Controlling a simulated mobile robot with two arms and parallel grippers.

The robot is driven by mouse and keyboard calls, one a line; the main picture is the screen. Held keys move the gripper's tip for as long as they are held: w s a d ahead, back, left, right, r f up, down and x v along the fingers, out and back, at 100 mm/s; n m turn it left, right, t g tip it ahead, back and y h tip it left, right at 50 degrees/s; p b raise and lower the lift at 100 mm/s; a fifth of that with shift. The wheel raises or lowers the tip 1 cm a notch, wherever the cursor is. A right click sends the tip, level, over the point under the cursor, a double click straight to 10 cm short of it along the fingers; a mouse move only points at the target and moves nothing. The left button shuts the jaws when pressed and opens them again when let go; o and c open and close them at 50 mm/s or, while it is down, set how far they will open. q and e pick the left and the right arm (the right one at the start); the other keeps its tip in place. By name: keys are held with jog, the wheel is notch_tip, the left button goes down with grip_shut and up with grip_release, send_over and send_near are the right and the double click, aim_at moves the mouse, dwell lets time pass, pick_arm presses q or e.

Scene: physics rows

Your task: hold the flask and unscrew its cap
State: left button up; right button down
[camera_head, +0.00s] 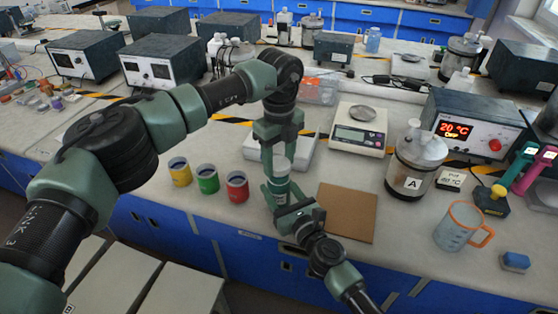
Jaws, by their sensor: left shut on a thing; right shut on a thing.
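The flask (279,186) stands upright near the front of the bench, a small teal body mostly hidden by my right gripper. Its pale grey cap (282,164) shows above the body. My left gripper (279,153) points down from above and is shut on the cap. My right gripper (279,193) comes from the lower right and is shut on the flask body. Whether there is a gap between cap and flask I cannot tell.
A brown board (347,212) lies to the right.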

aim_at(279, 163)
pick_arm(q)
jog(key=shift+r, duration=0.1)
jog(key=shift+r, duration=1.95)
pick_arm(e)
jog(key=shift+c, duration=2.2)
grip_release()
